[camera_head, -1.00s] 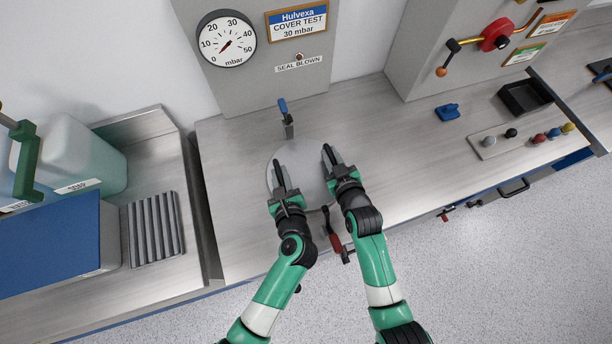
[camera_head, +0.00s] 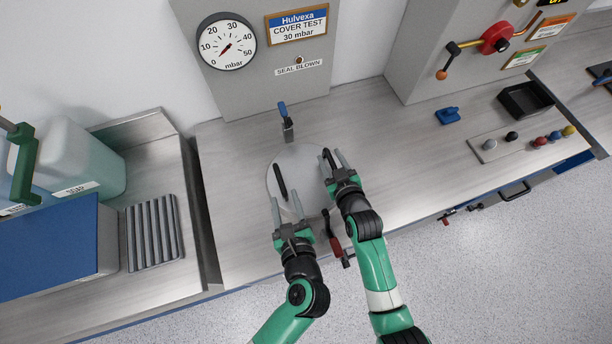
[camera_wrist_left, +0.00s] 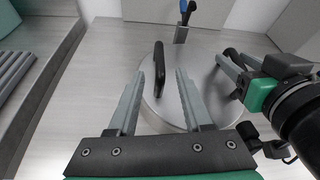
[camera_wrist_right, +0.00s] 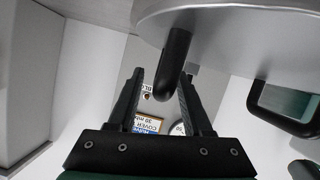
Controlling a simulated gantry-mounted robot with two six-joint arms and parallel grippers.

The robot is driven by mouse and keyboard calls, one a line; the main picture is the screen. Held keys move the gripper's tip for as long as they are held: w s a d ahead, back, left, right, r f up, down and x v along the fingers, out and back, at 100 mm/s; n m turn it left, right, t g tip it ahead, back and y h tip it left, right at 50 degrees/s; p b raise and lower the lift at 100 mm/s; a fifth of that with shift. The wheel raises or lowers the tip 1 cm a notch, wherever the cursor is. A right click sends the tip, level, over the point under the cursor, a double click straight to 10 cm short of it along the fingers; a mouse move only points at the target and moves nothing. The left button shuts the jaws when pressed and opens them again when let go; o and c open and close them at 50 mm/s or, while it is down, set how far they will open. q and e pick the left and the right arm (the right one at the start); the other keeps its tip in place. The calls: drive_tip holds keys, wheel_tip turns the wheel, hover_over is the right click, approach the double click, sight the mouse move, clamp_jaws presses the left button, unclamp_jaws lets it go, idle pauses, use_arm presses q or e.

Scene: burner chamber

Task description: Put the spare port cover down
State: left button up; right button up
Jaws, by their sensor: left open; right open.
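The port cover (camera_head: 302,168) is a round grey metal disc with two black bar handles. It lies flat at the bench below the gauge panel; what is directly under it is hidden. My left gripper (camera_head: 287,198) is open and empty, on the near side of the left handle (camera_head: 281,182). In the left wrist view that handle (camera_wrist_left: 158,70) stands ahead of the fingers, clear of them. My right gripper (camera_head: 331,156) is open at the right handle. In the right wrist view that handle (camera_wrist_right: 174,62) shows between the spread fingers, with no grip visible.
A blue-handled clamp (camera_head: 286,122) stands behind the cover and a red-handled clamp (camera_head: 334,241) in front. A blue object (camera_head: 448,116), a black tray (camera_head: 526,98) and a knob plate (camera_head: 490,152) lie to the right. A ribbed rack (camera_head: 152,232) is left. The bench right of the cover is free.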

drive_tip(key=v, duration=1.2)
use_arm(q)
drive_tip(key=v, duration=0.4)
wheel_tip(320, 180, up, 7)
drive_tip(key=p, duration=0.7)
use_arm(e)
wheel_tip(320, 180, up, 7)
use_arm(q)
drive_tip(key=shift+w+a, duration=0.1)
drive_tip(key=shift+a, duration=0.05)
use_arm(e)
drive_tip(key=shift+r, duration=0.1)
